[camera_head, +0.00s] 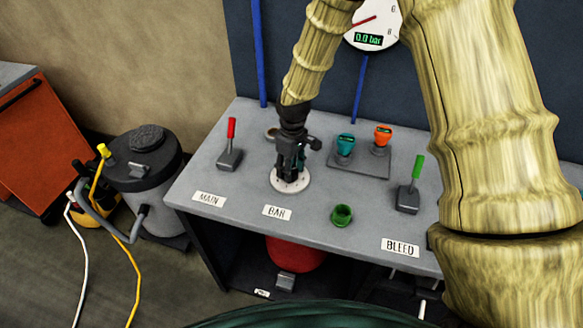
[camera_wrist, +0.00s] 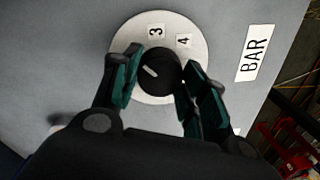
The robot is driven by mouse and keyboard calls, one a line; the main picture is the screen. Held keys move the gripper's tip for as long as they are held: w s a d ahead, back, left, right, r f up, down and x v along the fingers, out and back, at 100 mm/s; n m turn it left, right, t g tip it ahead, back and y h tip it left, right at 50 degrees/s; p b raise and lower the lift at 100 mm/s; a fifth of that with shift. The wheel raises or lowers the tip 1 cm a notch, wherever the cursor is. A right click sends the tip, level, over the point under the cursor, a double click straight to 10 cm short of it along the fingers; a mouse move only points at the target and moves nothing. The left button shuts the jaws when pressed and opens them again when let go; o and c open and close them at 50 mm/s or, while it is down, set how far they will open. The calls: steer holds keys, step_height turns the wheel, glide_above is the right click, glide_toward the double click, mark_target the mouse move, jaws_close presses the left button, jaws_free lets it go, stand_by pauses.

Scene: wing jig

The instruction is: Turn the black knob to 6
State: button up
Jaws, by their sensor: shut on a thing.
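The black knob (camera_wrist: 158,72) sits on a round white dial (camera_wrist: 186,24), with a pale pointer mark on its top. The numbers 3 and 4 show on the dial in the wrist view; the other numbers are hidden behind my gripper. The pointer aims toward the upper left of the picture or the opposite way; I cannot tell which. My gripper (camera_wrist: 158,82) has a finger on each side of the knob and is shut on it. In the head view my gripper (camera_head: 290,165) stands over the white dial (camera_head: 290,182) behind the BAR label (camera_head: 276,211), hiding the knob.
A red-handled lever (camera_head: 230,140) stands left of the dial. Teal (camera_head: 345,145) and orange (camera_head: 382,136) knobs, a green-handled lever (camera_head: 415,175) and a green cup-like part (camera_head: 341,215) are to its right. A gauge (camera_head: 372,30) reads 0.0 bar.

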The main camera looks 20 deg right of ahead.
steer(key=shift+n, duration=0.8)
steer(key=shift+f, duration=0.1)
steer(key=shift+a, duration=0.1)
steer(key=o, duration=1.1)
steer(key=shift+c, duration=0.2)
step_height(320, 180, up, 12)
steer(key=shift+w+d, duration=0.3)
steer(key=shift+d, duration=0.1)
